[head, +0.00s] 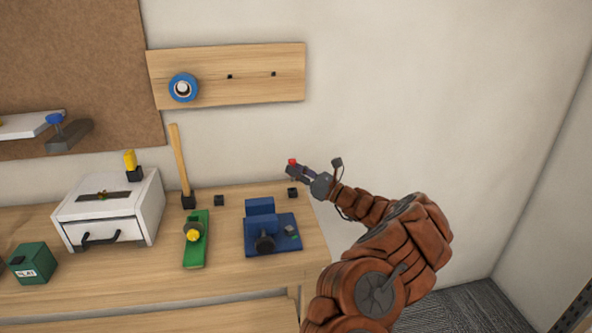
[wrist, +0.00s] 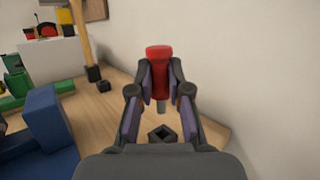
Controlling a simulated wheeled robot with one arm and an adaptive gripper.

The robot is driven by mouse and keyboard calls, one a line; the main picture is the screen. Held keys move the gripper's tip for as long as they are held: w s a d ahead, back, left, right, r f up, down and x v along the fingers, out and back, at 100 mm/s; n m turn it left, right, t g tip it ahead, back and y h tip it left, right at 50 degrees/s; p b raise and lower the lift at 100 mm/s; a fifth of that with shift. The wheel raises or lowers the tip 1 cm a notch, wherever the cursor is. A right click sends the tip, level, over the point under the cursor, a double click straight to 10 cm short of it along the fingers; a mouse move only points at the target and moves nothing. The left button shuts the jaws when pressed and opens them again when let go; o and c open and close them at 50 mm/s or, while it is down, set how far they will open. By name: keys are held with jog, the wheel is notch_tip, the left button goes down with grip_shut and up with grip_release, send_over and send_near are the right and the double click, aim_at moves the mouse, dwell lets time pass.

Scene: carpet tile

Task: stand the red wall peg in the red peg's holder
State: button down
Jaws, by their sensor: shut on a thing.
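The red wall peg (wrist: 159,58) is upright between the fingers of my gripper (wrist: 160,85), its grey lower end pointing down. In the head view the red peg (head: 292,161) shows as a small red top at the tip of my gripper (head: 298,170). A small black square holder (wrist: 162,133) with an open top stands on the bench below the peg. In the head view this holder (head: 292,193) is near the bench's right end, with a gap beneath the gripper. No mark tells whose holder it is.
Another small black holder (head: 219,200) stands further left, beside a wooden handle (head: 180,160) upright in a black base. A blue vise (head: 262,222) is close to the front left of the near holder.

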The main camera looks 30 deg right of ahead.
jog(key=shift+f+b, duration=0.95)
jog(key=shift+f, duration=0.7)
jog(key=c, duration=1)
grip_release()
jog(key=shift+c, duration=0.2)
jog(key=shift+s+f, duration=0.1)
jog(key=v, duration=1.1)
jog(key=shift+s+d, duration=0.2)
jog(key=shift+s, duration=0.15)
